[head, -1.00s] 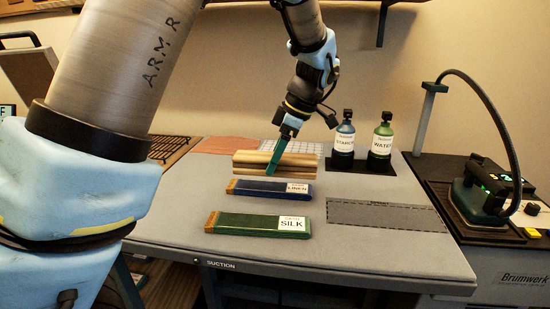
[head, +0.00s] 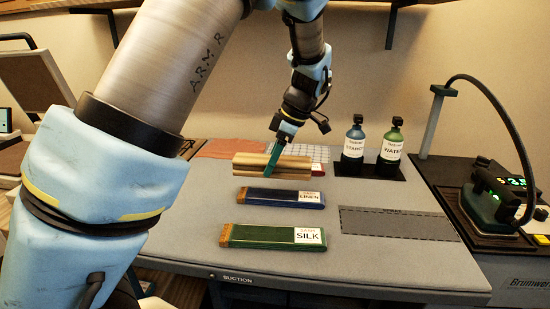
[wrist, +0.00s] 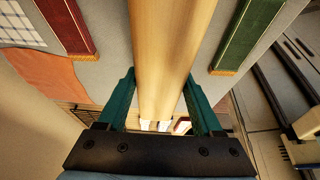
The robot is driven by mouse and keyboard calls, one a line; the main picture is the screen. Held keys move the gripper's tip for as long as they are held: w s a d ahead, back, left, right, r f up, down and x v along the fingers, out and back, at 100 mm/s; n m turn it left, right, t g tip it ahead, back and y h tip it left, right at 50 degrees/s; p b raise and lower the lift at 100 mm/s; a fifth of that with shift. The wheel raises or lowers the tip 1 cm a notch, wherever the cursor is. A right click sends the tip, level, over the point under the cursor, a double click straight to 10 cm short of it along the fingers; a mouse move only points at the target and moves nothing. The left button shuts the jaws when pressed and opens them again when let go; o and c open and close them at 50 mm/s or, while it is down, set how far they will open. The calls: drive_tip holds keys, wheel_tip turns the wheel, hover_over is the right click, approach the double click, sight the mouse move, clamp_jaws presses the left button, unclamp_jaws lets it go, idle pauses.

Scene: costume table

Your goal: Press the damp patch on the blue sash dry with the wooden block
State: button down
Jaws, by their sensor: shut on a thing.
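In the wrist view the block (wrist: 172,50) runs lengthwise between the fingers of my gripper (wrist: 160,100). I cannot tell how far it is above the table. The blue sash (head: 265,196), a flat folded strip labelled LINEN, lies on the grey table. It cannot be seen in the wrist view. I cannot make out a damp patch on it.
The green sash (head: 262,237), labelled SILK, lies in front of the blue one. A red sash (head: 319,168) shows behind the block. Bottles of starch (head: 354,146) and water (head: 392,148) stand at the back right. A dashed dark area (head: 395,224) on the table is clear.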

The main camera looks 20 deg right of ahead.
drive_tip(key=shift+f+b, duration=2.5)
drive_tip(key=shift+f, duration=0.65)
drive_tip(key=shift+r, duration=0.1)
